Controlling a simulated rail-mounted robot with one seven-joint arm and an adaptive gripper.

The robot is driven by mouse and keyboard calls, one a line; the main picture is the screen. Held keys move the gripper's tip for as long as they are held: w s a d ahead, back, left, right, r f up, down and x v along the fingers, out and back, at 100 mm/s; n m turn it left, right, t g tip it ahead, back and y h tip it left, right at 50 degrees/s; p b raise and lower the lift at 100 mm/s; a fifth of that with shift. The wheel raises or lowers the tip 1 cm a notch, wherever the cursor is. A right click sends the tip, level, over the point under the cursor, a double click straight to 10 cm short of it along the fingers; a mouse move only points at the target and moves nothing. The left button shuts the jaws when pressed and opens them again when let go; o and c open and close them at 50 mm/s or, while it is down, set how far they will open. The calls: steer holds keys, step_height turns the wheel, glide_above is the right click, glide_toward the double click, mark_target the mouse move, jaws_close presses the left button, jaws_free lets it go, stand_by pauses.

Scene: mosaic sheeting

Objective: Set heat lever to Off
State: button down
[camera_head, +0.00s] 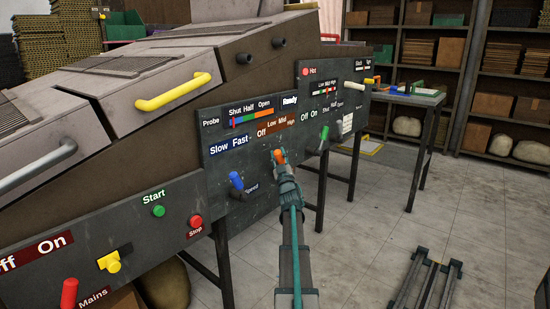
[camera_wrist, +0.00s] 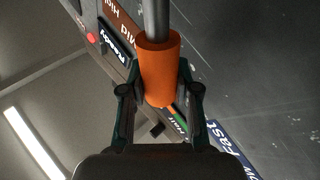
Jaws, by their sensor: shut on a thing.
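The heat lever (camera_head: 279,154) has an orange grip and sits on the dark control panel below the brown label strip (camera_head: 276,127) reading Off, Low, Mid, High. The grip is under the middle of the strip; which mark it points to I cannot tell. In the wrist view the orange grip (camera_wrist: 158,60) on a grey rod stands between my two fingers. My gripper (camera_head: 280,160) is shut on this grip, which also shows in the wrist view (camera_wrist: 158,95). The lever's pivot is hidden behind my gripper.
A blue lever (camera_head: 236,180) stands to the left under a Slow Fast label (camera_head: 228,146). Start (camera_head: 158,210) and Stop (camera_head: 196,221) buttons are on the lower left panel. The floor at right is mostly free.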

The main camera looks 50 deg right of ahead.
steer(key=shift+a+f, duration=0.1)
steer(key=c, duration=0.8)
jaws_free()
steer(key=v, duration=1.2)
steer(key=shift+f, duration=0.1)
